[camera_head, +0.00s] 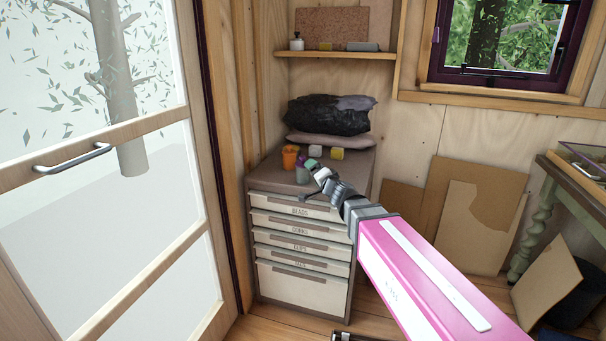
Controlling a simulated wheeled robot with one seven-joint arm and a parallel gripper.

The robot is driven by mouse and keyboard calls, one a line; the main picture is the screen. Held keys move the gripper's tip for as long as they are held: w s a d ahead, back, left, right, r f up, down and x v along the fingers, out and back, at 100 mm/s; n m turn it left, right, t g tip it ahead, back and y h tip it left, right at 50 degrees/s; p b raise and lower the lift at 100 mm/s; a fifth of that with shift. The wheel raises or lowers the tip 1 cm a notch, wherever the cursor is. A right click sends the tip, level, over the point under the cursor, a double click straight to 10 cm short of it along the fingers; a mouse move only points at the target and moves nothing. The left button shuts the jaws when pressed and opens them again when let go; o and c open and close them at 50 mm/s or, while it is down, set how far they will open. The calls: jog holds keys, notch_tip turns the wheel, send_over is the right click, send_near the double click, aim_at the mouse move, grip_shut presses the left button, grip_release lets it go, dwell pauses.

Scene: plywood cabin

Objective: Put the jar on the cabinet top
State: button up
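The cabinet (258,184) is a grey-brown drawer unit with pale labelled drawers, standing in the corner. A small grey-green jar-like thing (303,175) shows at its top, near the front edge, right at my gripper (314,183). A teal piece (312,163) shows just above my gripper; I cannot tell whether it is the jar's lid. My gripper is over the cabinet's front edge, at the end of my pink arm. Its fingers are small and partly overlap the jar, so I cannot tell whether they hold it or whether it rests on the top.
An orange cup (290,156), a white block (315,151) and a yellow block (337,154) stand on the cabinet top. Behind them a black bag (328,116) lies on a pinkish cushion (327,139). A shelf (340,55) hangs above. A glazed door (90,170) is at left.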

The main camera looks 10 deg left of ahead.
aim_at(303, 162)
jog(key=w+a+m, duration=0.1)
jog(key=m, duration=0.7)
jog(key=w+a+m, duration=0.1)
jog(key=w+m, duration=0.1)
jog(key=m, duration=0.5)
jog(key=w+a+m, duration=0.1)
jog(key=m, duration=0.7)
jog(key=shift+w+a+f+m, duration=0.15)
jog(key=shift+a+m, duration=0.15)
jog(key=shift+a, duration=0.1)
jog(key=shift+d+x, duration=0.2)
jog(key=shift+x, duration=2.4)
jog(key=shift+w, duration=0.15)
jog(key=shift+c, duration=0.3)
jog(key=c, duration=1.1)
